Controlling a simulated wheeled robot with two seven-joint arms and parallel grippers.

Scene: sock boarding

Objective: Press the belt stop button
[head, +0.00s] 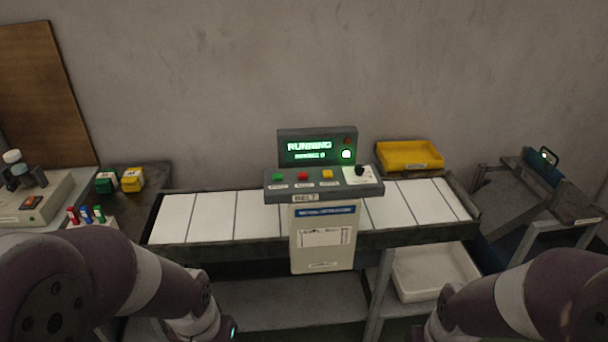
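The belt control box (323,187) stands at the front middle of the belt. It has a green button (278,177), a red button (303,176) and a yellow button (327,174) in a row, with a black knob (360,171) at the right. The button labels are too small to read. The display (309,147) above reads "RUNNING" in green, and a green lamp (347,155) is lit beside it. My arms come in low at the left and right, away from the box. Both grippers are outside the picture.
The white-slatted belt (208,216) runs left to right. A yellow tray (409,155) sits behind it. A white bin (432,271) is on the lower shelf. Left are small green and yellow boxes (132,180) and a machine (36,198). A grey cart (520,205) stands right.

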